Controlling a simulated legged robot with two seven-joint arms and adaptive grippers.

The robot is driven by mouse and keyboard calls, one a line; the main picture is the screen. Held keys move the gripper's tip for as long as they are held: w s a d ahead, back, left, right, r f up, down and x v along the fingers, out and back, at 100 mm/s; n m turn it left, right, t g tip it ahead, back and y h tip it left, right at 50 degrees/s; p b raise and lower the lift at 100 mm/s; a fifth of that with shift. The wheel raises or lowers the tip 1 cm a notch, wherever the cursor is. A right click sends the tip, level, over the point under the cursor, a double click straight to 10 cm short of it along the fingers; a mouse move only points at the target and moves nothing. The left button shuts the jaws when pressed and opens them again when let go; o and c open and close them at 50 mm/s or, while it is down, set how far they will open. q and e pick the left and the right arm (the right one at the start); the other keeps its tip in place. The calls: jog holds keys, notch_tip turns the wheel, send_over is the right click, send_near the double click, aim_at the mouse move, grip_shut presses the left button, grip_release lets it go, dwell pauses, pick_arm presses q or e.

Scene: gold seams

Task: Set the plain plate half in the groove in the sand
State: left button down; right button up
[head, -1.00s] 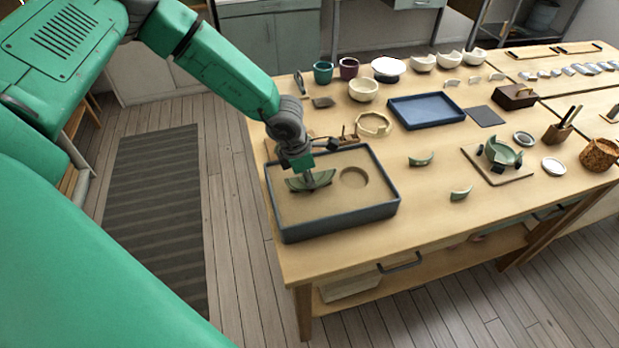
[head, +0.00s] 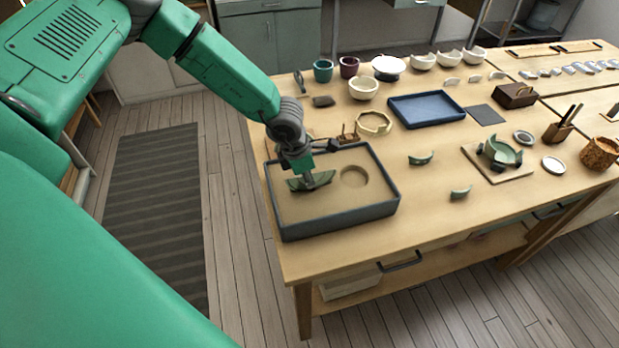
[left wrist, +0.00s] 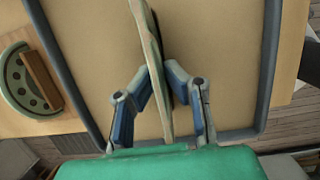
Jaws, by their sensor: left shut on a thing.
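The plain plate half (head: 312,182) is green with a pale edge and stands on edge, its curved side down, at the left part of the sand tray (head: 340,228). In the left wrist view the plate half (left wrist: 155,75) is seen edge-on between my fingers. My left gripper (head: 308,178) is shut on it from above; the fingers also show in the left wrist view (left wrist: 158,85). The sand (head: 340,205) fills the dark-rimmed tray. The groove is hidden under the plate half, or cannot be made out. My right gripper is not in view.
A round hollow (head: 354,176) lies in the sand to the right of the plate half. Green shards (head: 420,159) and a clamped green bowl (head: 500,152) stand further right. A cream ring-like bowl (head: 374,123) and small wooden tools stand behind the tray.

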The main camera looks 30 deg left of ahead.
pick_arm(q)
jog(key=shift+f, duration=0.35)
dwell(0.4)
jog(key=c, duration=1.1)
grip_release()
jog(key=shift+w+d+p+v, duration=0.1)
jog(key=shift+w+p+v, duration=0.05)
jog(key=shift+p+v, duration=0.5)
jog(key=shift+w+d+p+v, duration=0.1)
jog(key=shift+p+v, duration=0.5)
jog(key=shift+v, duration=0.15)
jog(key=shift+w+d+p+v, duration=0.1)
jog(key=shift+w+p+v, duration=0.05)
jog(key=shift+p+v, duration=0.5)
jog(key=shift+v, duration=1.05)
jog(key=shift+w+d, duration=0.15)
jog(key=shift+w, duration=0.05)
